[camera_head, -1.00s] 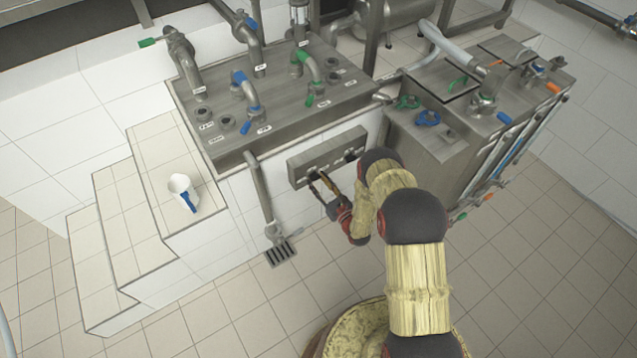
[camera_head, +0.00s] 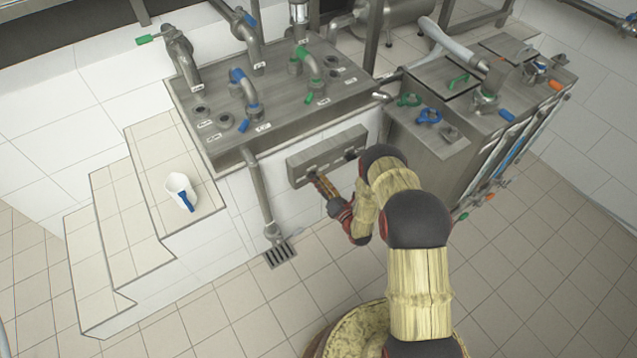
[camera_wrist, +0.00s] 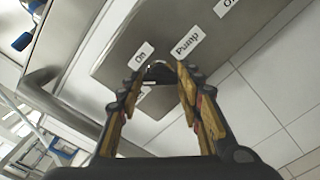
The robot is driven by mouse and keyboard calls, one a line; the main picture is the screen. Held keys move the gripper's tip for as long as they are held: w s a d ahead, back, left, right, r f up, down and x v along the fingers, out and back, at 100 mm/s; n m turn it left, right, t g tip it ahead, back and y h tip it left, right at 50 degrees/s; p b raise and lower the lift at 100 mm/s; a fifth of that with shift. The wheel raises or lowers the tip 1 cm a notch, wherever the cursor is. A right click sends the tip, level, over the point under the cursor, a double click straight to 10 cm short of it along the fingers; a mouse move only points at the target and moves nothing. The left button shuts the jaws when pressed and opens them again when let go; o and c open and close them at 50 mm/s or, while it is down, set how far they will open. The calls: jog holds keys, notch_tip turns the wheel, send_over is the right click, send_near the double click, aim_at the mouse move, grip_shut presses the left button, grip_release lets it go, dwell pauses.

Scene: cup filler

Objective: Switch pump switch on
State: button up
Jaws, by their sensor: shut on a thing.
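The switch panel (camera_head: 329,146) is a grey metal box on the white tiled front, below the pipe-covered metal top. In the wrist view, the panel (camera_wrist: 136,42) carries the labels "On" (camera_wrist: 140,54) and "Pump" (camera_wrist: 187,42). The dark pump switch (camera_wrist: 159,71) sits beside these labels, between my fingertips and partly hidden by them. My gripper (camera_head: 318,181) is at the left part of the panel, shut on the switch. In the wrist view, the gripper's fingers (camera_wrist: 158,78) are on either side of it. The switch's exact setting cannot be told.
A vertical pipe (camera_head: 260,192) runs down left of the panel to a floor drain (camera_head: 280,255). A white jug with a blue handle (camera_head: 181,190) stands on the tiled step. A metal cabinet (camera_head: 430,145) with valves is close on the right. The floor in front is clear.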

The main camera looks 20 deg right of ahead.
jog(key=m, duration=0.4)
jog(key=shift+f+m+b, duration=0.1)
jog(key=shift+m+b, duration=0.2)
jog(key=shift+b, duration=0.05)
jog(key=shift+m, duration=2)
jog(key=o, duration=1.1)
jog(key=shift+o, duration=0.3)
jog(key=shift+d, duration=0.1)
jog(key=v, duration=1.2)
